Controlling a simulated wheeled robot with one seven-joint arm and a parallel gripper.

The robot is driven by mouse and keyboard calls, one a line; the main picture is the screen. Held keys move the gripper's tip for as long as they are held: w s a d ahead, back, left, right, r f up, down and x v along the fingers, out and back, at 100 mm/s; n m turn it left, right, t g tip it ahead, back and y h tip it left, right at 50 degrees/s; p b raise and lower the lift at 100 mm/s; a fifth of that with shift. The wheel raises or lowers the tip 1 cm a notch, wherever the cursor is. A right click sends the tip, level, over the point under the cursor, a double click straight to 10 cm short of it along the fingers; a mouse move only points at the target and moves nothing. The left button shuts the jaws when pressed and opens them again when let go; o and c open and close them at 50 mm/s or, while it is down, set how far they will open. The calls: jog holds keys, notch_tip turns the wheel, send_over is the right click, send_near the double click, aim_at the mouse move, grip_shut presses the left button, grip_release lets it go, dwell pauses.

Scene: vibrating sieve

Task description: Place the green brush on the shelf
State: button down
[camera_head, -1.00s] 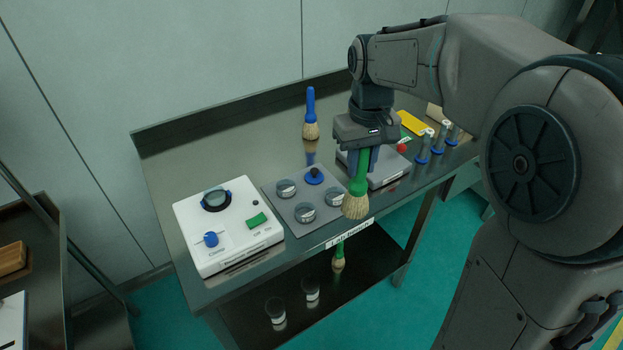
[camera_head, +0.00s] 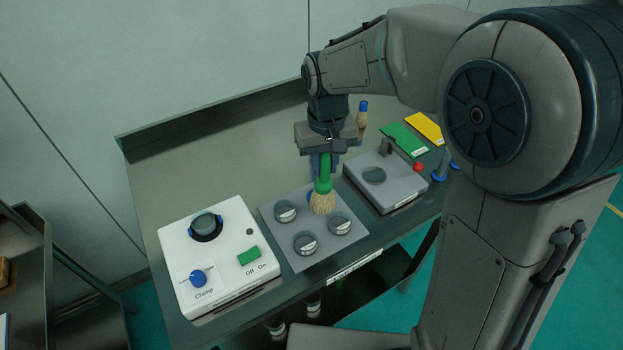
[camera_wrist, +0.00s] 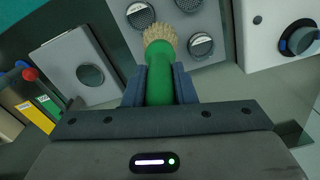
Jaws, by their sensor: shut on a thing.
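The green brush (camera_head: 324,183) has a green handle and pale bristles pointing down. My gripper (camera_head: 322,165) is shut on its handle and holds it over the grey plate with several round sieves. The bristles show clearly beyond the fingers in the wrist view, where the brush (camera_wrist: 160,85) sits between both fingers of my gripper (camera_wrist: 159,76). I cannot tell whether the bristles touch the plate. A dark lower shelf (camera_head: 372,298) shows under the bench, partly hidden by the bench top and my arm.
The grey sieve plate (camera_head: 299,258) lies between a white clamp device (camera_head: 222,262) and a grey device with a red knob (camera_head: 385,183). A blue-handled brush (camera_head: 361,118) stands behind my gripper. Green (camera_head: 404,140) and yellow (camera_head: 425,127) cards lie at the right. The bench's back left is clear.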

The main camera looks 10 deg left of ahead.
jog(key=shift+s+a+f+p, duration=0.15)
jog(key=shift+a+f, duration=0.3)
jog(key=shift+f, duration=0.5)
jog(key=shift+s+a+f+p, duration=0.1)
jog(key=shift+a+f+p, duration=0.25)
jog(key=shift+f, duration=0.6)
jog(key=shift+s+a+f+p, duration=0.1)
jog(key=shift+a+f, duration=0.4)
jog(key=shift+f, duration=0.45)
jog(key=shift+w, duration=0.1)
jog(key=shift+f, duration=0.15)
jog(key=c, duration=1.2)
grip_release()
notch_tip(320, 180, up, 12)
jog(key=shift+r+b, duration=0.25)
jog(key=shift+b, duration=0.35)
